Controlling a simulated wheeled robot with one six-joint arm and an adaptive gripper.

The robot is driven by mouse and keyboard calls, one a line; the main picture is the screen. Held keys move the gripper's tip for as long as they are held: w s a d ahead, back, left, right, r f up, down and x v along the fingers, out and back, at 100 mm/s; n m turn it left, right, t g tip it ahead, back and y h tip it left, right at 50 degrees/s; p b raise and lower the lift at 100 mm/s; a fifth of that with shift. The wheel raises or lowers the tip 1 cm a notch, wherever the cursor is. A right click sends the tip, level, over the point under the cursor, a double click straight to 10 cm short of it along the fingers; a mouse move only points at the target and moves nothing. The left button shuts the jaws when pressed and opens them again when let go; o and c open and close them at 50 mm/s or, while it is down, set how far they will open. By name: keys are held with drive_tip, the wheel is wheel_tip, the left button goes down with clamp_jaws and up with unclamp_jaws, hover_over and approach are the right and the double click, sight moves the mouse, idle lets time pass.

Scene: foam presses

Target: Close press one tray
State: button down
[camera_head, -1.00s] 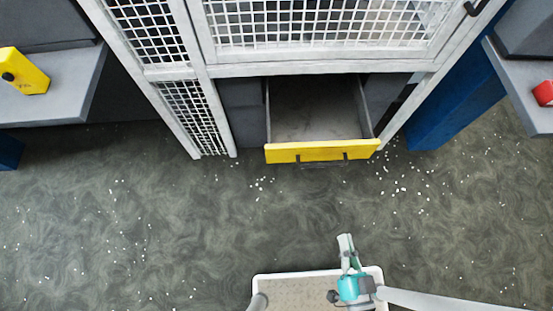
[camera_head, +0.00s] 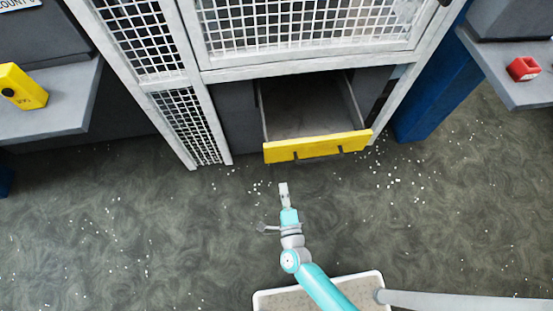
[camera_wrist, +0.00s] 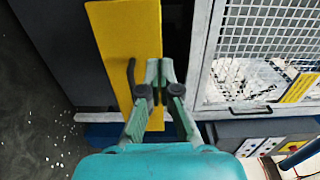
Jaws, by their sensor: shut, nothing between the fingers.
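The press tray (camera_head: 310,112) is a grey drawer with a yellow front (camera_head: 318,146), pulled out from under the white mesh cage in the head view. Its inside looks empty. A dark handle sits on the yellow front; it also shows in the wrist view (camera_wrist: 132,78). My gripper (camera_head: 283,186) is shut and empty, in front of the tray and a little below its yellow front in the head view. In the wrist view my gripper (camera_wrist: 160,65) appears over the right edge of the yellow front, beside the handle. I cannot tell whether it touches.
The white mesh cage (camera_head: 300,72) stands over the tray. Grey ledges flank it, with a yellow box (camera_head: 22,87) at left and a red part (camera_head: 523,69) at right. A blue post (camera_head: 430,95) stands right. The floor in front is open, with scattered white bits.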

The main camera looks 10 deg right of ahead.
sight(276, 147)
drive_tip(key=w, duration=1.4)
